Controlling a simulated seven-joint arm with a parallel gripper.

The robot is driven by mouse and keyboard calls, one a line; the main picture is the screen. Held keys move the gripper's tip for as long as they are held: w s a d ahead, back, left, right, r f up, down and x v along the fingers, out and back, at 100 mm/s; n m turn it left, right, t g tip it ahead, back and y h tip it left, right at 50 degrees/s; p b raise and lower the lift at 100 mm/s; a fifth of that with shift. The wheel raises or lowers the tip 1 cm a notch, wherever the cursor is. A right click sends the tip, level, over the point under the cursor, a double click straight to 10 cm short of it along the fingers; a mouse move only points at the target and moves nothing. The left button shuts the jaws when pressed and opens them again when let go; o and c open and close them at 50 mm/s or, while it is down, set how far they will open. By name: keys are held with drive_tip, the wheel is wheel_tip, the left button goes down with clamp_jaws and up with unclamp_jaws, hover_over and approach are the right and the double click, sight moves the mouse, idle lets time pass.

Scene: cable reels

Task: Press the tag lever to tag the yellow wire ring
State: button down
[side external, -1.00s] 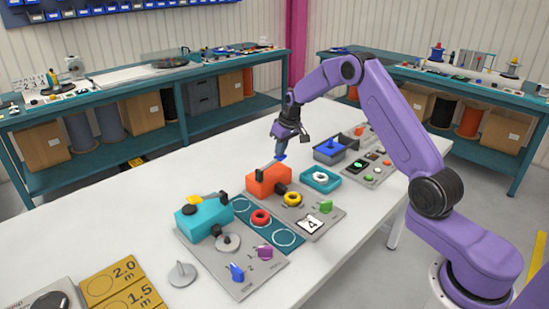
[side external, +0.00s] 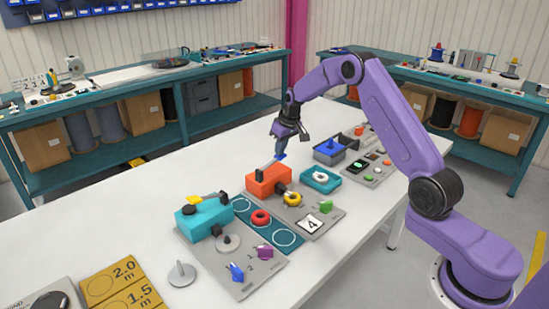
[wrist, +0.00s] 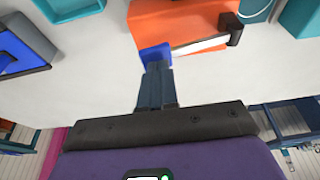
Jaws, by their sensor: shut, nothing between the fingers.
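The orange tagging machine (side external: 268,181) stands on a grey plate, with a black pivot post (side external: 259,174) on top. The tag lever's pale arm (wrist: 201,45) runs from the post to a blue end (wrist: 154,53). The yellow wire ring (side external: 292,199) lies in front of the machine, by its dark head (side external: 282,190); it is outside the wrist view. My gripper (side external: 281,153) is shut and empty, pointing down, its tips at the lever's blue end. It also shows in the wrist view (wrist: 156,68), where the tips appear to touch the blue end.
A teal machine (side external: 203,218) and a red ring (side external: 260,217) are on the left. A teal tray (side external: 320,181) with a white ring and a grey bin (side external: 331,151) with blue inside are on the right. The white table behind the machines is clear.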

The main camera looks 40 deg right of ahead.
wheel_tip(320, 180, up, 8)
idle(1.3)
